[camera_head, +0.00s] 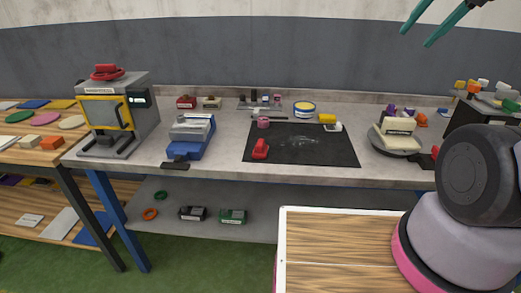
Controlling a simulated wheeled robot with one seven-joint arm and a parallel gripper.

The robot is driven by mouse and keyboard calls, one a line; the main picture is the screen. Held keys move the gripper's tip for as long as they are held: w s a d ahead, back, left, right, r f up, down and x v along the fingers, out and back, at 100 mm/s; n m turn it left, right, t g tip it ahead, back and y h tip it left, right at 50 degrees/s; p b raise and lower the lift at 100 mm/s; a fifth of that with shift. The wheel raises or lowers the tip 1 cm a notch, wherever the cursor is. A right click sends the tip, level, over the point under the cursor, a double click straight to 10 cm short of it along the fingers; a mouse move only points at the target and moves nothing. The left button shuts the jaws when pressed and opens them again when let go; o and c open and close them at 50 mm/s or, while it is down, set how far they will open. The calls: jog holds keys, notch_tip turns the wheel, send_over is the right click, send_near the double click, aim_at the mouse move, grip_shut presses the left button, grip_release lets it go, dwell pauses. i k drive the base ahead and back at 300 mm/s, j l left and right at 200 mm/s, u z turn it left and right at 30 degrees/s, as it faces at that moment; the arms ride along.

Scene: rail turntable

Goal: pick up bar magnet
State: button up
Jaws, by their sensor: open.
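I cannot tell for certain which thing is the bar magnet. A small red piece (260,149) lies on the front left of the black mat (300,155) on the grey workbench. My gripper (416,39) shows only as two teal fingers at the top right, spread apart and empty. It is high above the bench, far from these things.
A blue vise-like device (190,137) and a grey machine with a yellow frame (115,115) stand at the left. A round turntable (395,143) carries several pieces at the right. My arm covers the lower right. Much of the mat's middle is clear.

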aim_at(259, 151)
jog(key=j+u, duration=0.25)
jog(key=j, duration=0.4)
jog(key=i+j+u, duration=0.1)
jog(key=j+u, duration=0.2)
jog(key=j, duration=0.35)
